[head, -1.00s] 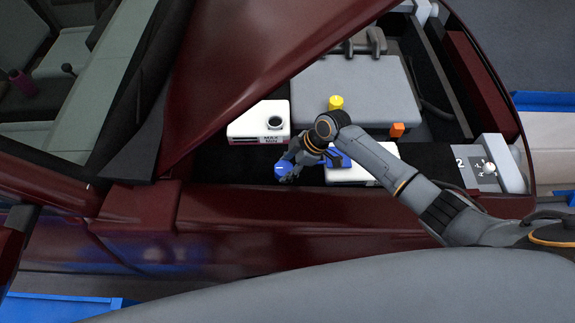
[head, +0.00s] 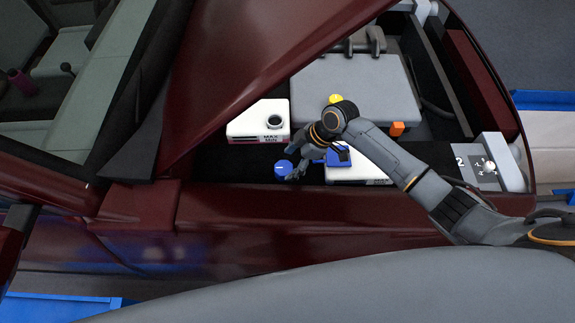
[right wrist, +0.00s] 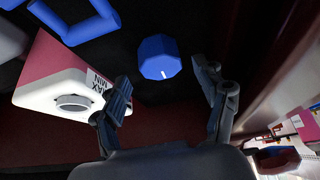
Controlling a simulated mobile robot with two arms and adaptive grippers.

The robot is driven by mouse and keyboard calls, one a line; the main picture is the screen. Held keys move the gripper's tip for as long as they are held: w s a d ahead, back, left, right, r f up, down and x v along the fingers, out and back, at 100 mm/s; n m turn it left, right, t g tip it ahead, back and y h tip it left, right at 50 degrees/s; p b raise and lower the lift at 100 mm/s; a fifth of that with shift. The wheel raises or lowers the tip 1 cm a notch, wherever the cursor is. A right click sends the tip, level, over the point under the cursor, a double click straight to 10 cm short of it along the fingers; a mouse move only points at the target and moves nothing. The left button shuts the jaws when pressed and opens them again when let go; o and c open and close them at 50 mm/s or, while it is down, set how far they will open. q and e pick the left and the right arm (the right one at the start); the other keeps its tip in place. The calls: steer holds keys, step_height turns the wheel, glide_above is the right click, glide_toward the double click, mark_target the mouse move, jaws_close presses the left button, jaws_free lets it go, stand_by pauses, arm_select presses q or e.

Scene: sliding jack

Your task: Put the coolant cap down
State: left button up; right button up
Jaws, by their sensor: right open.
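The blue coolant cap (head: 283,170) rests on the dark surface of the engine bay, in front of the white tank (head: 245,124) with the open neck. In the right wrist view the cap (right wrist: 160,57) shows whole, with a white mark on its side, just beyond the spread fingers. My right gripper (head: 299,170) is open beside the cap, to its right in the head view. The fingers also show apart and empty in the right wrist view (right wrist: 166,80). The tank, marked MAX and MIN, also shows there (right wrist: 40,85). My left gripper is not in view.
A second white tank (head: 350,174) with a blue part (head: 336,156) lies right of the gripper, partly under my arm. A yellow cap (head: 336,99) and an orange block (head: 397,129) stand farther back. The dark red car body edge (head: 260,215) runs along the front.

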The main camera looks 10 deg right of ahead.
steer(key=v, duration=0.9)
steer(key=shift+b, duration=0.45)
